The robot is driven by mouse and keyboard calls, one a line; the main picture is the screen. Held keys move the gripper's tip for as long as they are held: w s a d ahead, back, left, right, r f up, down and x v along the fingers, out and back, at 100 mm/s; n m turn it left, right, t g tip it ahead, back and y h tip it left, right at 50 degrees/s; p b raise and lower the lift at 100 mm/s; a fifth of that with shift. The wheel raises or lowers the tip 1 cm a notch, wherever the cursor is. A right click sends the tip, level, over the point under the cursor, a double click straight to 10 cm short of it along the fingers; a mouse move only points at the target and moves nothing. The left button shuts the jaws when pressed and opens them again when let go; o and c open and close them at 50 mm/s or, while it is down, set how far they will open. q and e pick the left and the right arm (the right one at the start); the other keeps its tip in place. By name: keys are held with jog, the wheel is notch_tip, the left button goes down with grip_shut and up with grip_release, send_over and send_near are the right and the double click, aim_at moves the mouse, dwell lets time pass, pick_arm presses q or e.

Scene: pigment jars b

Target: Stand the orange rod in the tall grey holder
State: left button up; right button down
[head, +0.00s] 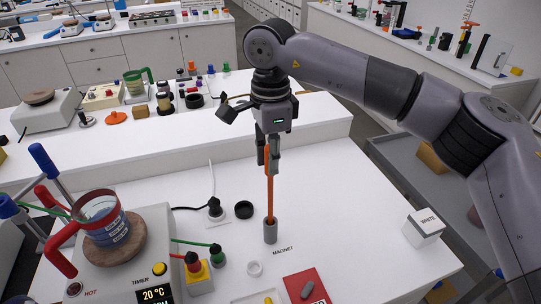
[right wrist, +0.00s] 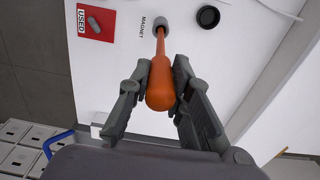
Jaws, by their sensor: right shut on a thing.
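The orange rod (head: 270,190) is upright or nearly so, with a thick handle on top and a thin shaft below. My right gripper (head: 268,150) is shut on its upper part. The tall grey holder (head: 270,231) stands on the white bench directly below, behind the MAGNET label. The rod's lower end meets the holder's mouth; how deep it sits inside, I cannot tell. In the right wrist view, the rod's handle (right wrist: 161,85) lies between the fingers (right wrist: 160,92), and its shaft runs to the holder (right wrist: 162,29). My left gripper is out of view.
A black ring-shaped cap (head: 243,210) and a cable plug (head: 214,209) stand left of the holder. A hotplate with a beaker (head: 103,217) is farther left. A red USED card (head: 307,288) lies in front, and a WHITE box (head: 423,228) is right. Bench between holder and box is clear.

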aim_at(270, 178)
notch_tip(270, 178, down, 6)
jog(key=b, duration=0.4)
dwell(1.7)
jog(key=c, duration=1.4)
grip_release()
jog(key=shift+r, duration=0.2)
notch_tip(270, 178, up, 12)
jog(key=shift+f, duration=0.25)
